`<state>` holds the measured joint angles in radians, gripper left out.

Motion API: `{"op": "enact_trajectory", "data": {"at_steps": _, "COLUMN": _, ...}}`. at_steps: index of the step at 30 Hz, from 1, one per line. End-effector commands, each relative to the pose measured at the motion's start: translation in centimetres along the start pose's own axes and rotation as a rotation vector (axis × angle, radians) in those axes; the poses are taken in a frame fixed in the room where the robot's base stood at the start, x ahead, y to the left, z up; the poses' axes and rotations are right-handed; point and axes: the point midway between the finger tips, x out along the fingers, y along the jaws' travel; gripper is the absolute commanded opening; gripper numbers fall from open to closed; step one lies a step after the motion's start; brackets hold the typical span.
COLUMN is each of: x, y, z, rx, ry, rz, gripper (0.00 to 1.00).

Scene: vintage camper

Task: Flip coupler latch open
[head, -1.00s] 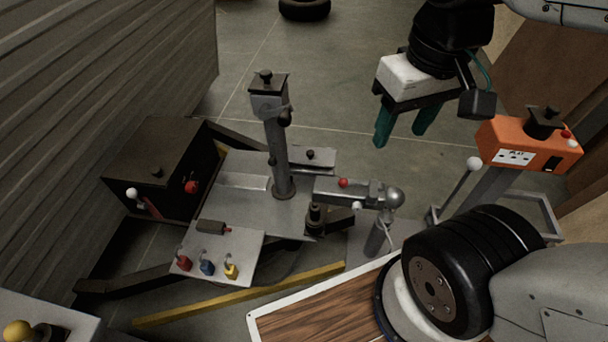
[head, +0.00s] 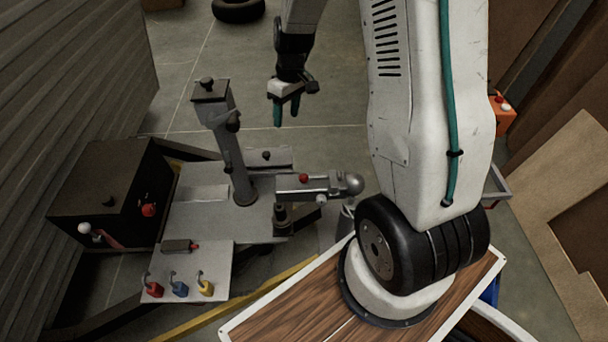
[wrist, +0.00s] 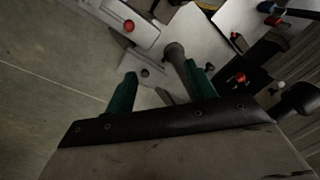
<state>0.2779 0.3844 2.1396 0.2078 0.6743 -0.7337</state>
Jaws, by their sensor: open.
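The coupler (head: 318,186) is a grey metal arm that reaches right from the trailer tongue and ends at a round ball-shaped tip (head: 351,184). A red knob (head: 304,178) sits on its top, likely on the latch; a pale knob is just below it. In the wrist view the red knob (wrist: 128,26) shows at the upper left on a light grey bar. My gripper (head: 285,116) hangs behind and above the coupler, apart from it, with its green fingers pointing down. The fingers are open and empty, and they also show in the wrist view (wrist: 160,88).
A jack post (head: 232,150) rises left of the coupler. A black box (head: 110,192) with knobs stands at the left. A plate with red, blue and yellow plugs (head: 178,287) is in front. An orange box (head: 502,115) is partly hidden by my arm.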

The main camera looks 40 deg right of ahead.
Motion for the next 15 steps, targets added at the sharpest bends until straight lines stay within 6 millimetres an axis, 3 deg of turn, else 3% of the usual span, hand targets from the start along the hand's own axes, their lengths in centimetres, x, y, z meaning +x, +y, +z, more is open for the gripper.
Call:
{"op": "enact_trajectory", "data": {"at_steps": 1, "x": 3.0, "y": 1.6, "z": -0.1, "rx": -0.005, "ry": -0.014, "rz": -0.012, "gripper": 0.55}}
{"op": "enact_trajectory", "data": {"at_steps": 3, "x": 6.6, "y": 3.6, "z": -0.3, "rx": -0.021, "ry": -0.02, "rz": -0.021, "gripper": 0.55}}
{"op": "enact_trajectory", "data": {"at_steps": 9, "x": 16.0, "y": 7.9, "z": 0.7, "rx": -0.06, "ry": -0.035, "rz": -0.036, "gripper": 0.55}}
{"op": "enact_trajectory", "data": {"at_steps": 12, "x": 19.2, "y": 9.1, "z": 1.4, "rx": -0.074, "ry": -0.041, "rz": -0.04, "gripper": 0.55}}
{"op": "enact_trajectory", "data": {"at_steps": 15, "x": 21.2, "y": 9.8, "z": 1.9, "rx": -0.083, "ry": -0.043, "rz": -0.041, "gripper": 0.55}}
